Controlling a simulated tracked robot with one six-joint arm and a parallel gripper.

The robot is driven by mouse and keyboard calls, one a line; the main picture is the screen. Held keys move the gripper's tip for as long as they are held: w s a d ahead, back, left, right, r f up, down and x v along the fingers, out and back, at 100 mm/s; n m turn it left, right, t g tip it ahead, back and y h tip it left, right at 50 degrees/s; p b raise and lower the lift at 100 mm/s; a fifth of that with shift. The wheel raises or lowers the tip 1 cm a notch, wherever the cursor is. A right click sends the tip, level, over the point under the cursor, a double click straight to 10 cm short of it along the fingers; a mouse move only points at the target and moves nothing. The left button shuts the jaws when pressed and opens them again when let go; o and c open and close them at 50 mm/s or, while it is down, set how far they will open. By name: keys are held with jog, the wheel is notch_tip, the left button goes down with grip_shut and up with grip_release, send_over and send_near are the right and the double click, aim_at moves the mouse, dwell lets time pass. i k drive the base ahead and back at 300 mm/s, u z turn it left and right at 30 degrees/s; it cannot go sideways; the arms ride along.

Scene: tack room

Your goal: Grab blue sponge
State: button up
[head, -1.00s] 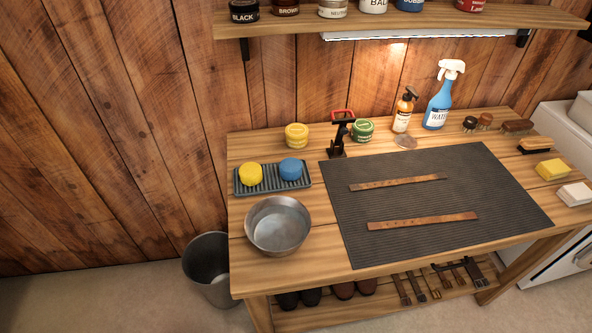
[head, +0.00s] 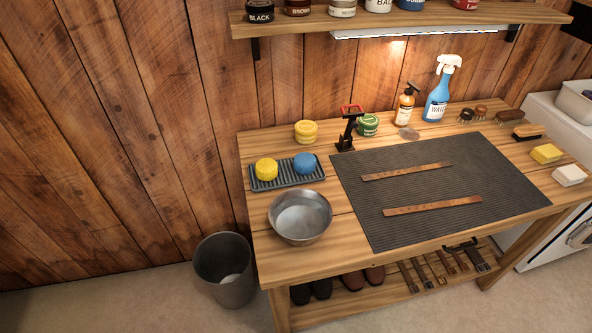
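The blue sponge (head: 305,163) is round and sits on the right half of a dark ribbed tray (head: 286,182) at the left of the workbench. A round yellow sponge (head: 266,169) sits beside it on the same tray, to its left. My gripper is not in the head view, so its state does not show.
A metal bowl (head: 300,217) stands just in front of the tray. A yellow tin (head: 306,132) and a black stand with a red top (head: 349,128) are behind it. A dark mat (head: 440,190) with two leather straps lies to the right. A bin (head: 224,270) stands on the floor at left.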

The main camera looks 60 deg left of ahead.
aim_at(305, 162)
jog(key=u, duration=0.05)
jog(key=k, duration=1.6)
jog(key=u, duration=2.15)
jog(key=i, duration=0.85)
